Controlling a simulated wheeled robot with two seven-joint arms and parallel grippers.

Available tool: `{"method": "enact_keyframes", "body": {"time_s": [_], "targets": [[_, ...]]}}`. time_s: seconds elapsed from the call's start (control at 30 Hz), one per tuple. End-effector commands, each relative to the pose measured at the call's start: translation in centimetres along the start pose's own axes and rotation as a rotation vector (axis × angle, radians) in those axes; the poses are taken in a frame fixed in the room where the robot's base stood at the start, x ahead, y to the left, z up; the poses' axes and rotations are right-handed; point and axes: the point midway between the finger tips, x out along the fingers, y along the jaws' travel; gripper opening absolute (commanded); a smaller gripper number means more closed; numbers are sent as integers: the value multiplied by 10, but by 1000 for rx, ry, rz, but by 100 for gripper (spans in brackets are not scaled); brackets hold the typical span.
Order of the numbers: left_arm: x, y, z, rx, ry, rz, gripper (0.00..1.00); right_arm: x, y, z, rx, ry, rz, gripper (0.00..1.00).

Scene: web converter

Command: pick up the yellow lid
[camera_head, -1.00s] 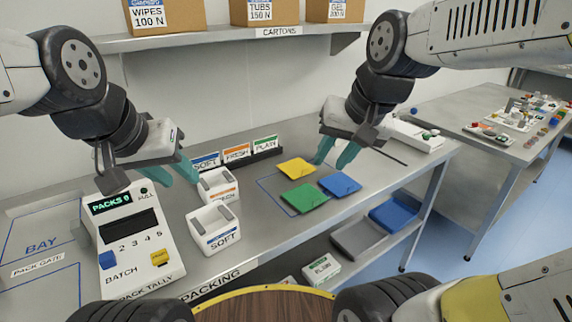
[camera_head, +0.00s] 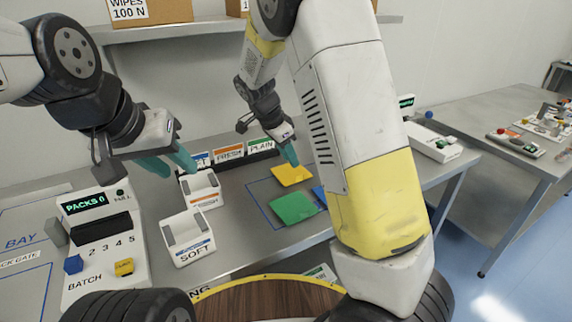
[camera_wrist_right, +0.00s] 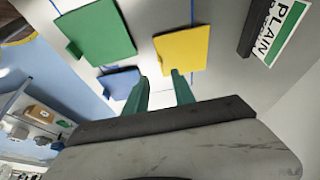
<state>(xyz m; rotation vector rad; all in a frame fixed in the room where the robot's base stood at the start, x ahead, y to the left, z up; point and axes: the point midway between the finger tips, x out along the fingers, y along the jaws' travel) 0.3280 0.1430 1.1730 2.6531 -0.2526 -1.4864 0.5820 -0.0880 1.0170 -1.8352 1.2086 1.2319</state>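The yellow lid (camera_head: 291,175) lies flat on the steel table, beside the green lid (camera_head: 293,207) and the mostly hidden blue lid (camera_head: 319,195). My right gripper (camera_head: 292,158) is above the far edge of the yellow lid. In the right wrist view its two teal fingers (camera_wrist_right: 161,82) are apart with nothing between them, and the yellow lid (camera_wrist_right: 182,50) lies just beyond the tips. The green lid (camera_wrist_right: 95,33) and blue lid (camera_wrist_right: 119,83) are to the left there. My left gripper (camera_head: 172,165) hangs near the white dispensers; its fingers look apart and empty.
A white SOFT dispenser (camera_head: 187,239) and a FRESH one (camera_head: 201,190) stand left of the lids. The pack tally machine (camera_head: 103,238) is further left. Label cards (camera_head: 228,154) stand behind. My right arm hides the table's right part.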

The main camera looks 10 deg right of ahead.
Motion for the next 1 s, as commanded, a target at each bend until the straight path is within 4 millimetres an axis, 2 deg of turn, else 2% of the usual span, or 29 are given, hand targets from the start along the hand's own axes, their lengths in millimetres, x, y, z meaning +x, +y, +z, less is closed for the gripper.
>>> {"method": "enact_keyframes", "body": {"time_s": [0.27,0.53,0.67,0.87,1.0], "targets": [[0,0,0,0,0,0,36,30,-1,-1,6,6,4,31],[0,0,0,0,0,0,36,69,0,-3,5,4,5,31],[0,0,0,0,0,0,36,77,-1,-3,6,4,2,31],[0,0,0,0,0,0,36,78,-1,-3,5,4,1,31],[0,0,0,0,0,0,36,77,-1,-3,5,4,1,5]]}}
